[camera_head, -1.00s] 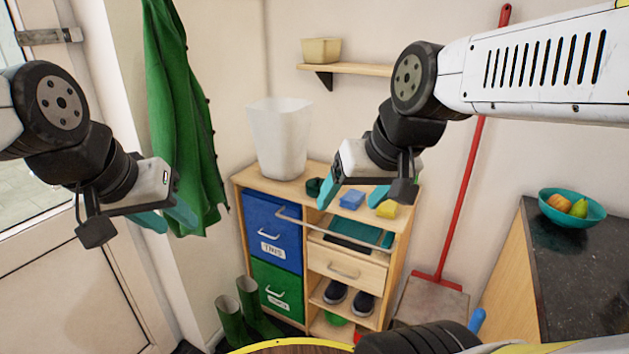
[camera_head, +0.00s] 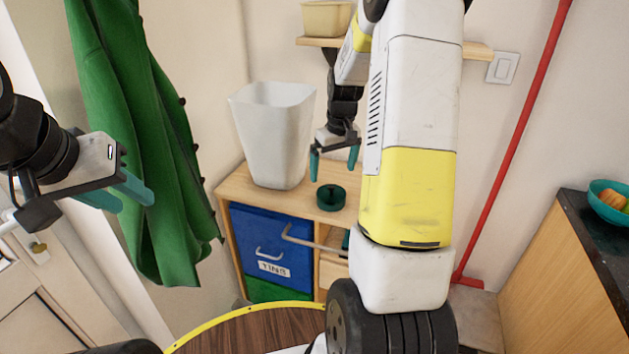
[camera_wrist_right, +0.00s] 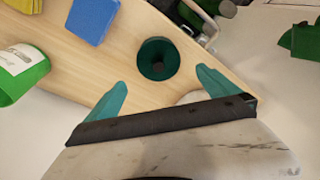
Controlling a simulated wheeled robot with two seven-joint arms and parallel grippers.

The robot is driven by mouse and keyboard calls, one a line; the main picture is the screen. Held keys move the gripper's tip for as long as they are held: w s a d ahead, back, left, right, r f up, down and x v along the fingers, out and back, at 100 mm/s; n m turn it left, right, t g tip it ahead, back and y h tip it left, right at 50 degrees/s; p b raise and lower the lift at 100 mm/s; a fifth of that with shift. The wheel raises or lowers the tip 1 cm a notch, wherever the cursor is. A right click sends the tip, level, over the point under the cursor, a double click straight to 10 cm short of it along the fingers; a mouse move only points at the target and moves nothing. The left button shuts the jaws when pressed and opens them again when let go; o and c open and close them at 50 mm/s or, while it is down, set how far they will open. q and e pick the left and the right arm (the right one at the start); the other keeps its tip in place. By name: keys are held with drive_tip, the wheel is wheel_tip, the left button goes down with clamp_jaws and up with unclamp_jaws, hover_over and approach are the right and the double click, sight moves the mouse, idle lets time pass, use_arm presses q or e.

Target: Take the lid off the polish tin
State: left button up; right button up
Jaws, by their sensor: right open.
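The polish tin (camera_head: 331,197), small, round and dark green, stands on the wooden cabinet top. In the right wrist view the tin (camera_wrist_right: 158,59) shows from above, with a dark round centre; I cannot make out the seam of its lid. My right gripper (camera_head: 334,163) is open and points down above the tin, apart from it. In the right wrist view its teal fingers (camera_wrist_right: 160,80) are spread wide, with the tin just beyond them and nothing between. My left gripper (camera_head: 135,203) is open and empty at the left, in front of the green coat.
A white bin (camera_head: 272,135) stands left of the tin on the cabinet (camera_head: 237,187). A blue block (camera_wrist_right: 91,19), a yellow item (camera_wrist_right: 20,62) and a green labelled item (camera_wrist_right: 22,72) lie nearby.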

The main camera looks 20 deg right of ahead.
sight(332, 186)
drive_tip(key=f, duration=0.7)
drive_tip(key=shift+w, duration=0.3)
drive_tip(key=shift+r, duration=0.1)
drive_tip(key=c, duration=1.2)
